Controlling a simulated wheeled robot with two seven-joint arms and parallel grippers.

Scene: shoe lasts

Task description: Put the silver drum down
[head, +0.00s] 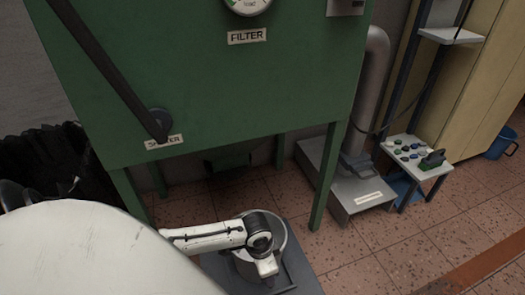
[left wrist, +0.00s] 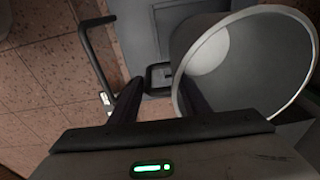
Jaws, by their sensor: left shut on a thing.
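The silver drum (head: 279,227) is at the bottom middle of the head view, partly hidden behind my left gripper (head: 266,266). In the left wrist view the drum (left wrist: 296,35) is large at the right, with its round open mouth toward the camera and a pale patch inside. My left gripper (left wrist: 160,98) also shows there, with two dark fingers at the drum's left side. It is shut on the drum, though the exact contact is unclear. The drum is over a dark grey platform (head: 304,262); I cannot tell whether it touches it. My right gripper is out of view.
A green filter cabinet (head: 215,90) on legs stands just behind the drum. A grey box with a pipe (head: 365,185) and a small table with coloured knobs (head: 405,150) stand to the right. A bent dark handle (left wrist: 90,60) is left of my fingers. Tiled floor (head: 375,245) is clear at right.

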